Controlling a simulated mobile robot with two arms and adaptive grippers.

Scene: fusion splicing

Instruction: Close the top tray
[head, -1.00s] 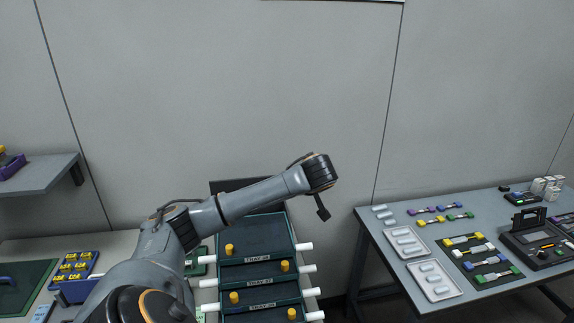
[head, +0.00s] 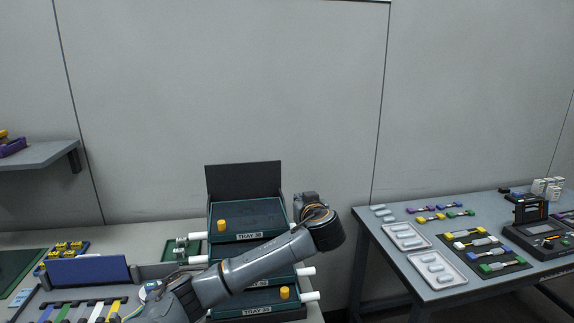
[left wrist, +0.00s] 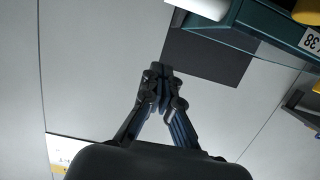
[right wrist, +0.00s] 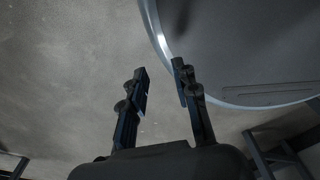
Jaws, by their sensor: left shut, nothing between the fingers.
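The top tray (head: 229,212) is dark green, has an orange knob at its front left and heads a stepped stack. A dark upright panel (head: 243,180) stands at its back; its link to the tray is unclear. My left arm crosses in front of the stack, its wrist right of the top tray. My left gripper (left wrist: 161,72) is shut and empty in the left wrist view, in front of the dark panel there and left of a green tray's edge (left wrist: 255,25). Its fingers are hidden in the head view. My right gripper (right wrist: 160,79) is open and empty.
Lower trays (head: 255,299) with orange knobs and white side pegs sit below. At the right is a grey table (head: 375,250) with small trays and devices. The right wrist view shows a large rounded grey shape (right wrist: 240,50).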

